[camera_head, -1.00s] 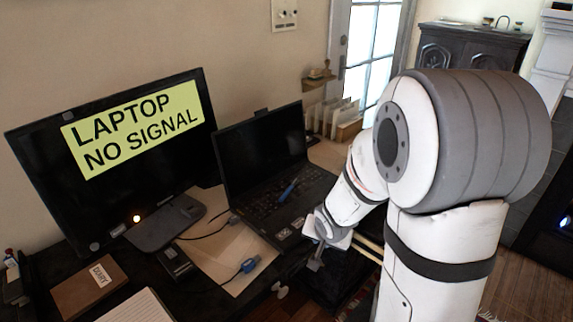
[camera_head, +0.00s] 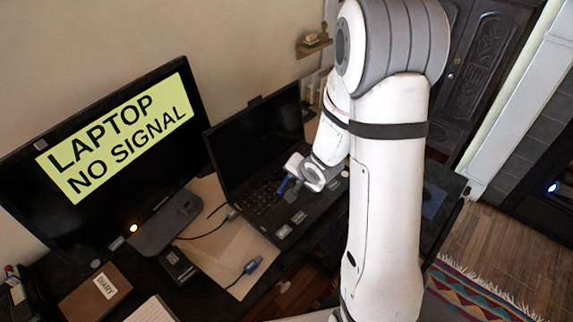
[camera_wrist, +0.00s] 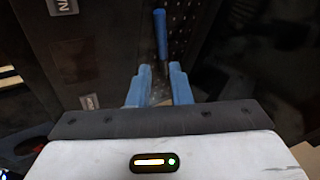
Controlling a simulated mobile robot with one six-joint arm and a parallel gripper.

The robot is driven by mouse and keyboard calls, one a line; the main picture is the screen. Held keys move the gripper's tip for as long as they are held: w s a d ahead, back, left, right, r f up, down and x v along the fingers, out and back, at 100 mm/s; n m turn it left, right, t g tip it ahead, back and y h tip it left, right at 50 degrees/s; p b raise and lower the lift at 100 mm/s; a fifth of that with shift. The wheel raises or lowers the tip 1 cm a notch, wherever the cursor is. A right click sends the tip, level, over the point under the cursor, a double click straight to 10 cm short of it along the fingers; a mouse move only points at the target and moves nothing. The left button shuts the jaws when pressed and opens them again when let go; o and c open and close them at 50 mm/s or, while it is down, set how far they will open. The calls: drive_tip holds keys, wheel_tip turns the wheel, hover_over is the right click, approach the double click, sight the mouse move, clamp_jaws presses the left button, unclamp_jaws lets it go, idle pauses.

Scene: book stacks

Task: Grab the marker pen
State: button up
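The marker pen (camera_wrist: 160,34) is a blue pen with a dark lower end, lying on the laptop keyboard. In the wrist view it is just beyond and between the two blue fingertips of my gripper (camera_wrist: 157,82). The fingers stand apart, with a gap on either side of the pen's dark end, and I see no contact. In the head view my gripper (camera_head: 290,187) is low over the laptop (camera_head: 262,193); the pen there is hard to tell from the blue fingers.
A monitor (camera_head: 60,225) reading "LAPTOP NO SIGNAL" stands left of the laptop. The laptop's raised screen (camera_head: 255,135) stands behind my gripper.

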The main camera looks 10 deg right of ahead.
sight(288, 179)
drive_tip(key=x, duration=0.4)
drive_tip(key=b+x, duration=0.1)
drive_tip(key=x, duration=0.2)
drive_tip(key=shift+w+f, duration=0.1)
drive_tip(key=shift+w, duration=0.4)
drive_tip(key=shift+s, duration=0.1)
